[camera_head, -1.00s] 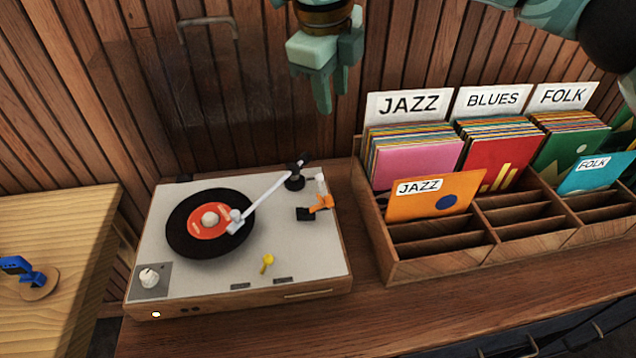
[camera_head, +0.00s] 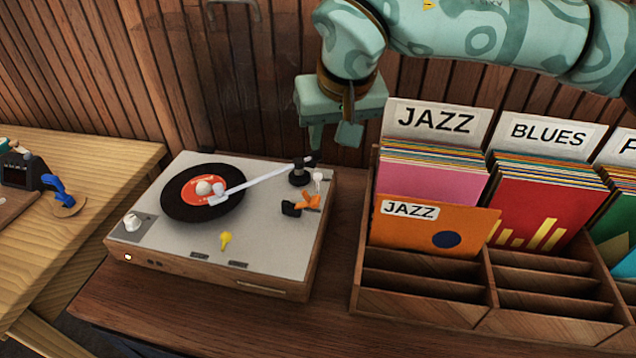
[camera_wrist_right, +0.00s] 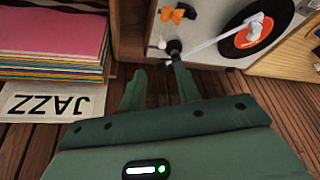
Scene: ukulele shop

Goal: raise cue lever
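The turntable (camera_head: 265,235) stands on the wooden counter with a black record (camera_head: 175,205) on it. Its white tonearm (camera_head: 262,181) reaches over the record; I cannot tell if the needle touches. The orange lever (camera_head: 308,202), which I take for the cue lever, sits on the deck's right side beside a black block (camera_head: 290,209); it also shows in the wrist view (camera_wrist_right: 172,15). It looks low, but its exact tilt is unclear. My right gripper (camera_head: 333,138) is open and empty, above and behind the deck's back right corner. Its fingers (camera_wrist_right: 160,75) are apart. My left gripper is out of view.
The black tonearm base (camera_head: 299,174) and a small white post (camera_head: 318,178) stand close to the orange lever. A yellow knob (camera_head: 225,240) is at the deck's front. A wooden record crate (camera_head: 425,305) stands close on the right. The slatted wall (camera_head: 260,80) is behind.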

